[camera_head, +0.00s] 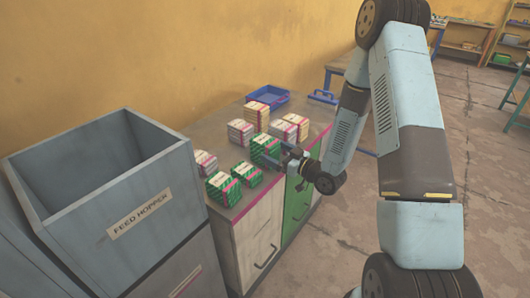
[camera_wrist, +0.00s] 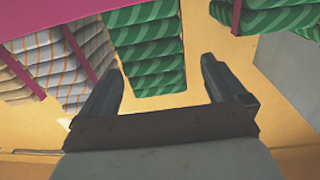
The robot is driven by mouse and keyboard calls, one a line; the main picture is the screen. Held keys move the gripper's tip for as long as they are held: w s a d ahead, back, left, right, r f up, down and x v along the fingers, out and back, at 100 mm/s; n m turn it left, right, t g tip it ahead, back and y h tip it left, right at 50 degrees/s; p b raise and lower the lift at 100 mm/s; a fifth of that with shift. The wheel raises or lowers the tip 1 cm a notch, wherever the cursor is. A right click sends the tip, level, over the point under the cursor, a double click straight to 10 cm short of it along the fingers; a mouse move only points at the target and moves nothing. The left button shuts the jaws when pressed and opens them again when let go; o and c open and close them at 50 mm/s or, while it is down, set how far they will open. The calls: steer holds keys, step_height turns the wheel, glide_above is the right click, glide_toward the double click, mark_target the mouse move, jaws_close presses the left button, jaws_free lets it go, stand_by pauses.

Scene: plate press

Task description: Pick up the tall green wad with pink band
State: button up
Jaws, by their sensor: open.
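A tall green striped wad (camera_head: 264,147) with a pink band stands on the counter, just left of my gripper (camera_head: 283,160) in the head view. In the wrist view my gripper (camera_wrist: 162,70) is open, its two fingers spread. The many-layered green wad (camera_wrist: 148,55) shows between and beyond the fingertips, with pink at its top edge. I cannot tell whether the fingers touch it. Two more green wads with pink bands, one larger (camera_head: 222,189) and one smaller (camera_head: 247,174), stand nearer the hopper.
A grey striped wad (camera_wrist: 65,60) and another green wad (camera_wrist: 280,18) flank the middle one in the wrist view. Pale wads (camera_head: 240,131) and a blue tray (camera_head: 267,98) stand farther back on the counter. The grey feed hopper (camera_head: 165,230) rises at left.

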mark_target(265, 146)
steer(key=shift+x, duration=2.95)
steer(key=shift+w+d+r, duration=0.1)
steer(key=shift+d, duration=0.1)
steer(key=shift+c, duration=0.5)
steer(key=c, duration=1)
